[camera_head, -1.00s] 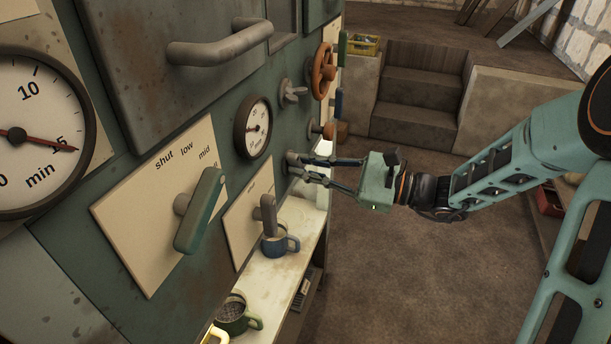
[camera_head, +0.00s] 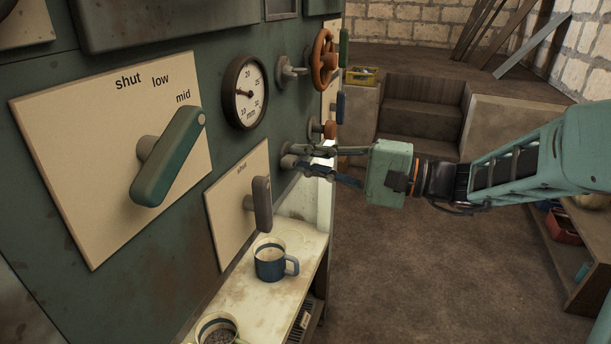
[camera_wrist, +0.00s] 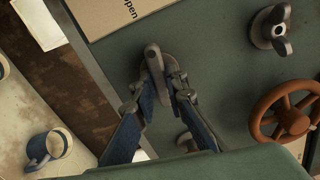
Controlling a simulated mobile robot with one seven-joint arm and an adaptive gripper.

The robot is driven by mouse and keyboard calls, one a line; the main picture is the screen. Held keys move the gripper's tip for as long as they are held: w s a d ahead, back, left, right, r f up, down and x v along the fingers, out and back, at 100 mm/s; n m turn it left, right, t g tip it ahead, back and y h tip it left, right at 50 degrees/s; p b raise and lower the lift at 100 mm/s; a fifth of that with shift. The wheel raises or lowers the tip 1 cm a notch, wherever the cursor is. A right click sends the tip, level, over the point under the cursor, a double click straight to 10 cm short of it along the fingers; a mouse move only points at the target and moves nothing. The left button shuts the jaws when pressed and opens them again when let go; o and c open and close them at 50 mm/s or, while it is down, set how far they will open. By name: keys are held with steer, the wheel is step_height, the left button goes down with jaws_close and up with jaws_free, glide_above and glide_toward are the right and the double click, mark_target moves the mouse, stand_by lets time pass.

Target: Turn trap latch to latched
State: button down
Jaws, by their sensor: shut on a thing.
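The trap latch appears to be the small grey metal handle (camera_wrist: 153,58) on a round base on the dark green panel; no label for it is readable. In the head view, the latch (camera_head: 289,161) sits low at the panel's right part, partly hidden by the fingers. My gripper (camera_wrist: 162,78) is shut on this handle, with a finger on each side of its lower part and its rounded upper end showing above them. In the head view, my gripper (camera_head: 302,160) reaches the panel from the right.
A grey lever (camera_head: 262,203) and a green lever (camera_head: 168,158) stick out left of the latch. A wing knob (camera_head: 291,71) and an orange handwheel (camera_head: 324,60) are above it. A shelf (camera_head: 226,291) with mugs (camera_head: 270,262) lies below.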

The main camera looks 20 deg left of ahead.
steer(key=shift+f+n+b, duration=0.15)
steer(key=shift+n+b, duration=0.55)
steer(key=shift+b, duration=0.05)
steer(key=shift+n, duration=0.3)
steer(key=c, duration=1.9)
jaws_free()
steer(key=shift+c, duration=0.2)
steer(key=shift+d, duration=0.1)
steer(key=d, duration=1.2)
steer(key=shift+s, duration=0.45)
steer(key=shift+a, duration=0.1)
